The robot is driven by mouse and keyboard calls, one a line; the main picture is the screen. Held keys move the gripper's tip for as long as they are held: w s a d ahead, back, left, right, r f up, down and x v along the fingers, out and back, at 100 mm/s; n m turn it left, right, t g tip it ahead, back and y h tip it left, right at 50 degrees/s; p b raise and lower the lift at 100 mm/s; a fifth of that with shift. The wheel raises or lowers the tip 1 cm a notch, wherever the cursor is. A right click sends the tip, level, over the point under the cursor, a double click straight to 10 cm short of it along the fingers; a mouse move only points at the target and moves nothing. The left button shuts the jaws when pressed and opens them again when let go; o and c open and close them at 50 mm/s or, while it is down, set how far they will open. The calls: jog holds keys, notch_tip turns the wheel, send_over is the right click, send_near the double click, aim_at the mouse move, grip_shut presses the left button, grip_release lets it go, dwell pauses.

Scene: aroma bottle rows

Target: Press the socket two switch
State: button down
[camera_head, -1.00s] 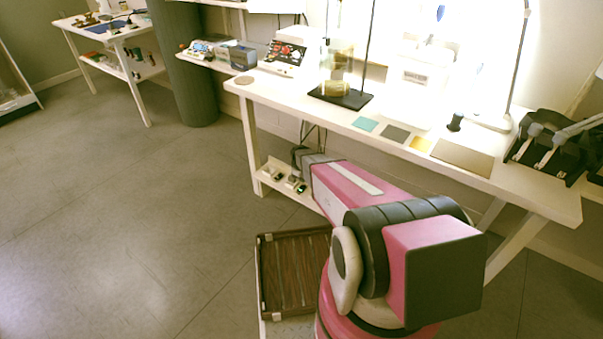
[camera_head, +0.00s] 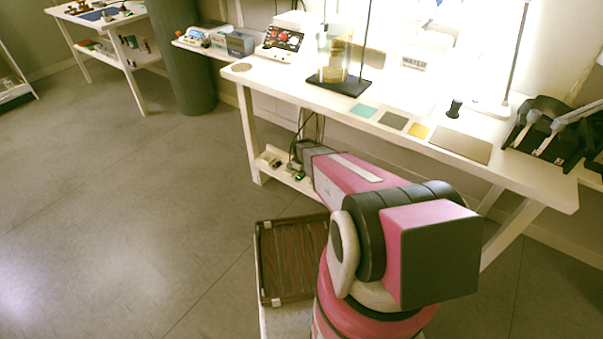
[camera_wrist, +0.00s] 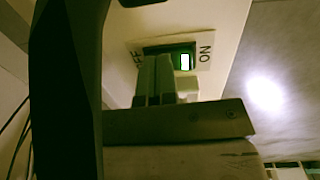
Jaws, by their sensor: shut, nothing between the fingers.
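In the wrist view a rocker switch (camera_wrist: 183,60) sits on a white plate marked ON and OFF, with a lit green patch at the ON side. My gripper (camera_wrist: 154,62) is shut and empty, its fingertips right in front of the switch and covering its OFF side. I cannot tell whether they touch it. In the head view small socket units (camera_head: 276,163) stand on the low shelf under the long table, one showing green (camera_head: 299,177). My gripper's tips are not clear there. No number shows, so I cannot tell which is socket two.
The long white table (camera_head: 300,95) stands above the shelf (camera_head: 295,181), with its leg (camera_head: 246,135) at the left. Dark cables (camera_head: 318,128) hang behind my wrist. Dark cables also show at the left of the wrist view. The floor at the left is clear.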

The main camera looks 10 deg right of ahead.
aim_at(300, 177)
jog(key=shift+w+f, duration=0.1)
jog(key=shift+f, duration=0.35)
jog(key=shift+s+a, duration=0.65)
jog(key=shift+s, duration=0.05)
notch_tip(300, 177, up, 12)
jog(key=shift+f, duration=0.2)
dwell(0.6)
